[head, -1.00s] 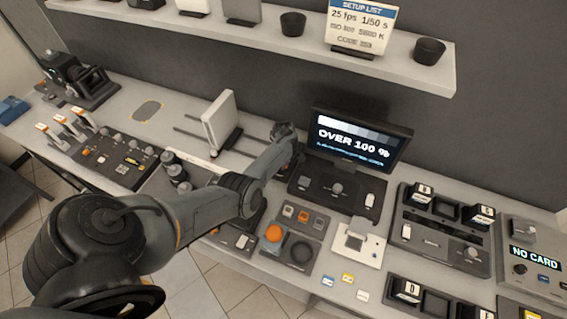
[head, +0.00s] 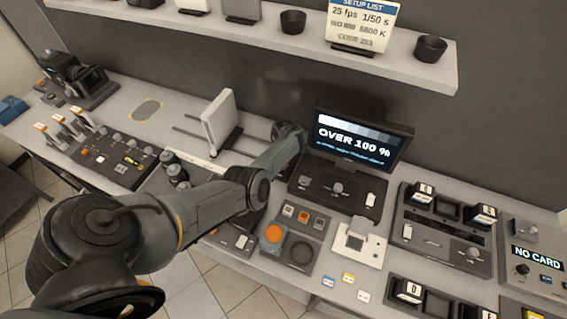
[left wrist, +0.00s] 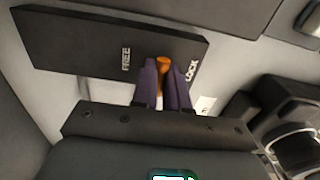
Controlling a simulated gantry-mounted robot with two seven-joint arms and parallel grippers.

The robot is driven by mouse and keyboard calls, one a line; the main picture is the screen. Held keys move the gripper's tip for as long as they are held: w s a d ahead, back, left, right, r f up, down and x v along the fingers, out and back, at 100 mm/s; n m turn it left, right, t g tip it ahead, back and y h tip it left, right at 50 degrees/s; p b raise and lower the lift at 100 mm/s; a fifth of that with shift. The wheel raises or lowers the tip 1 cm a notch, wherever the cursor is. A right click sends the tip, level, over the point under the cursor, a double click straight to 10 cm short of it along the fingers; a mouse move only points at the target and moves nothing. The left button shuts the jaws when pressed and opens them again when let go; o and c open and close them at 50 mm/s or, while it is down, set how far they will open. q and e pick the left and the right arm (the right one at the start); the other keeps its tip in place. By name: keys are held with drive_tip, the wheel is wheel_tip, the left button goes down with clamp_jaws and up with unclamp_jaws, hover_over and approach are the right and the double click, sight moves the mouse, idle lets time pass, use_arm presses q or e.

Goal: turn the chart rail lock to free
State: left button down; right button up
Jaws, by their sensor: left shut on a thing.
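In the left wrist view, a dark plate (left wrist: 75,42) carries the white words FREE at its middle and LOCK near its right end. An orange lever (left wrist: 163,63) stands up between the two words. My left gripper (left wrist: 164,80) has its purple fingers closed on this lever, one on each side, and they hide its lower part. In the head view my left arm reaches across the bench, and its gripper and the lock are hidden. The white chart board (head: 220,118) stands upright on its rails, left of the arm's far end. My right gripper is not in view.
A monitor (head: 357,137) reading OVER 100 % stands right of my arm's far end. A console (head: 336,188) lies before it, with a button panel (head: 285,240) nearer the front. A shelf (head: 270,30) runs above the bench.

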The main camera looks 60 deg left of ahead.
use_arm(q)
drive_tip(key=c, duration=1.2)
unclamp_jaws()
drive_tip(key=shift+o, duration=0.2)
wheel_tip(320, 180, up, 11)
drive_tip(key=p, duration=0.3)
drive_tip(key=shift+p, duration=0.35)
drive_tip(key=shift+s+a, duration=0.1)
drive_tip(key=s+d+r+m+t+p, duration=0.1)
drive_tip(key=s+d+r+m+p, duration=0.1)
drive_tip(key=s+d+r+m, duration=0.2)
drive_tip(key=s+d+r+m+t+p, duration=0.1)
drive_tip(key=s+d+r+m, duration=0.4)
drive_tip(key=s+d+m, duration=0.5)
drive_tip(key=s+d+r+m+t+p, duration=0.1)
drive_tip(key=s+d+r+m+p, duration=0.2)
drive_tip(key=d+m, duration=1)
drive_tip(key=s+d+r, duration=0.2)
drive_tip(key=s+d, duration=0.2)
drive_tip(key=d, duration=0.4)
drive_tip(key=shift+s+d+t, duration=0.25)
drive_tip(key=shift+d+t, duration=0.05)
